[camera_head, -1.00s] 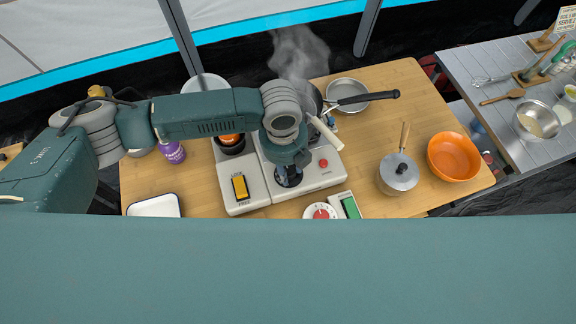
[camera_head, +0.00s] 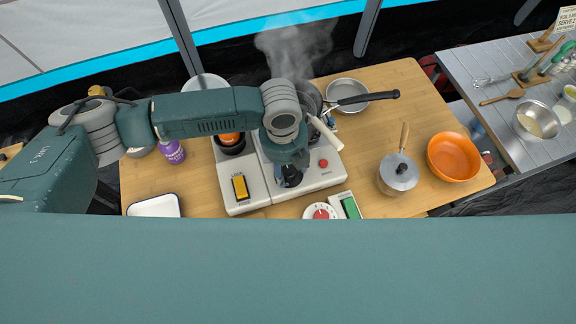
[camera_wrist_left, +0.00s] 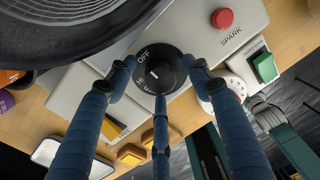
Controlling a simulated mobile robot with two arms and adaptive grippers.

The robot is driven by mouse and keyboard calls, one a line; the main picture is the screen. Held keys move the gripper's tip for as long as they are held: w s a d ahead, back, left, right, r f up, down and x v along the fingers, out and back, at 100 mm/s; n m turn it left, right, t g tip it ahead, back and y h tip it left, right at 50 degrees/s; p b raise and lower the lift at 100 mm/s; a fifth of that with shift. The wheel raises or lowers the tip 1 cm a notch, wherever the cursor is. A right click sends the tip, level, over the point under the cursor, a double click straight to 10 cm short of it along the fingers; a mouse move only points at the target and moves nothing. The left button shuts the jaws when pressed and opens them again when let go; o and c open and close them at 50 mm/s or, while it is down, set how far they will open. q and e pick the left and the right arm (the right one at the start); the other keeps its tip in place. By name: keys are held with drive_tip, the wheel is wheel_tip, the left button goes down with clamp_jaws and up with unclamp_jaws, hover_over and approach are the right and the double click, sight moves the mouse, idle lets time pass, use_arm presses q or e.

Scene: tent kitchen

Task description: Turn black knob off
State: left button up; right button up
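The black knob (camera_wrist_left: 165,66) sits on the pale stove panel (camera_wrist_left: 218,57), and OFF is lettered at its upper left in the left wrist view. Its small white mark shows near its middle. The blue fingers of my left gripper (camera_wrist_left: 158,78) surround the knob, one at its left edge, one at its right and one below. In the head view my left gripper (camera_head: 289,176) points down at the stove's front and hides the knob. My right gripper is in neither current view.
A dark pan (camera_wrist_left: 70,25) lies close behind the knob. A red SPARK button (camera_wrist_left: 222,18) and a green switch (camera_wrist_left: 265,68) are to the right. Steam (camera_head: 297,50) rises behind my arm. A lidded pot (camera_head: 399,174) and an orange bowl (camera_head: 454,157) stand on the wooden table.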

sight(286, 170)
use_arm(q)
wheel_tip(286, 170, up, 12)
drive_tip(key=shift+a, duration=0.35)
idle(0.7)
